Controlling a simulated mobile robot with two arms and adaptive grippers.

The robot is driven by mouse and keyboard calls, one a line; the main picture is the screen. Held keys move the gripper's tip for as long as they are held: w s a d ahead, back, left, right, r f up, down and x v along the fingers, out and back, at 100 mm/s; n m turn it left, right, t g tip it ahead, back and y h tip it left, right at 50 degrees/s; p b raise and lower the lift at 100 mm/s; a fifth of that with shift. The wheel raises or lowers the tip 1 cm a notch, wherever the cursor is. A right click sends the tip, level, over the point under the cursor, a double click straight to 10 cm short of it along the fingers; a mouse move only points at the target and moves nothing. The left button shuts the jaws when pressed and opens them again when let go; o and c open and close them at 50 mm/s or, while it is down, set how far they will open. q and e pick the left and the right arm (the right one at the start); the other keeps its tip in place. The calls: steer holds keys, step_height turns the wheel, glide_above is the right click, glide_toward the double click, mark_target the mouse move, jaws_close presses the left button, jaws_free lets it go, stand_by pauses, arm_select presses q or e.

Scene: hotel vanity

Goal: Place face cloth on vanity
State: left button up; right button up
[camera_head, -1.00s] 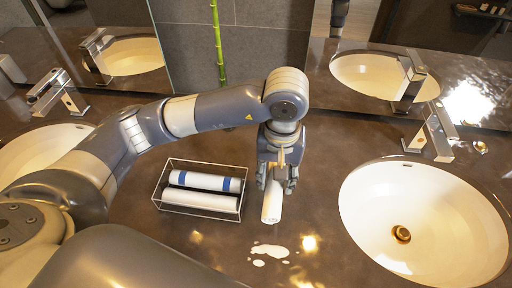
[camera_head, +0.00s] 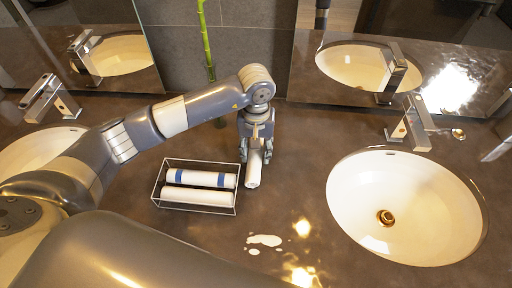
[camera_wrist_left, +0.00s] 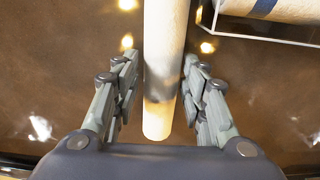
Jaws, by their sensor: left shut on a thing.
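My left gripper (camera_head: 256,152) is shut on a white rolled face cloth (camera_head: 253,172), just right of the wire-edged clear tray (camera_head: 160,186). In the left wrist view the cloth (camera_wrist_left: 163,60) runs lengthwise between the two fingers of the gripper (camera_wrist_left: 162,95). The roll is low over the brown vanity top (camera_head: 290,190); I cannot tell whether it touches. My right gripper is not in view.
The tray holds a blue-banded white roll (camera_head: 200,178) and a plain white roll (camera_head: 198,196). A white puddle-like patch (camera_head: 264,240) is on the front counter. A basin (camera_head: 450,205) lies right, with a chrome faucet (camera_head: 415,122). A mirror stands behind.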

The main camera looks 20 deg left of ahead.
arm_select(q)
steer(key=shift+f+b, duration=0.2)
steer(key=shift+b, duration=0.1)
steer(key=o, duration=1)
steer(key=shift+r, duration=0.1)
steer(key=shift+c, duration=0.2)
